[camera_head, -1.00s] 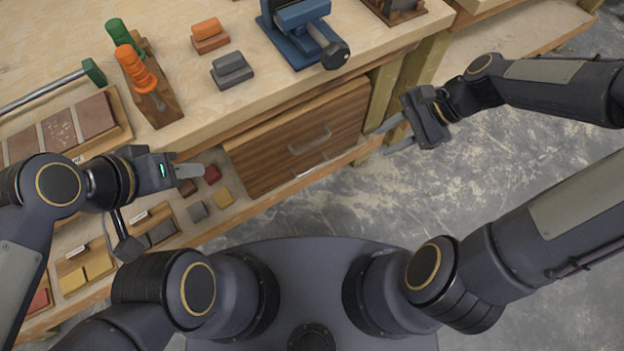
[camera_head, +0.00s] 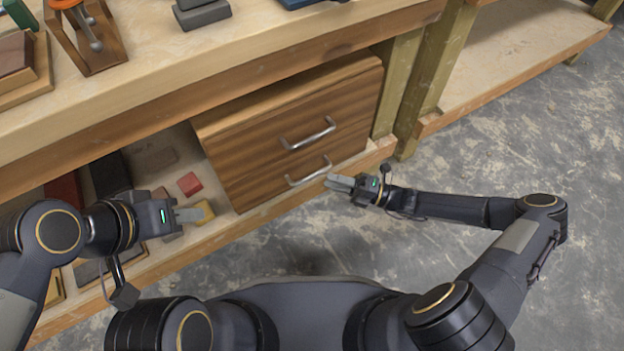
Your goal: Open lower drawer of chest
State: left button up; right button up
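The wooden chest (camera_head: 240,150) stands on the shelf under the workbench. It has an upper drawer with a metal handle (camera_head: 308,133) and a lower drawer (camera_head: 270,185) with its own metal handle (camera_head: 309,171). Both drawers look shut. My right gripper (camera_head: 328,182) is just right of and slightly below the lower handle, its fingers pointing left toward it. The gap between its fingers is hard to make out. My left gripper (camera_head: 203,214) is left of the chest, over the shelf's small blocks. Its fingers appear edge-on, so their opening cannot be judged.
A yellow block (camera_head: 204,212) and a red block (camera_head: 190,184) lie on the lower shelf (camera_head: 245,226) left of the chest. Bench legs (camera_head: 425,85) stand right of the chest. The concrete floor (camera_head: 470,160) in front is clear.

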aim_at(312, 175)
jog(key=shift+b+x, duration=0.8)
jog(key=shift+x, duration=2.5)
jog(key=shift+s, duration=0.1)
grip_shut()
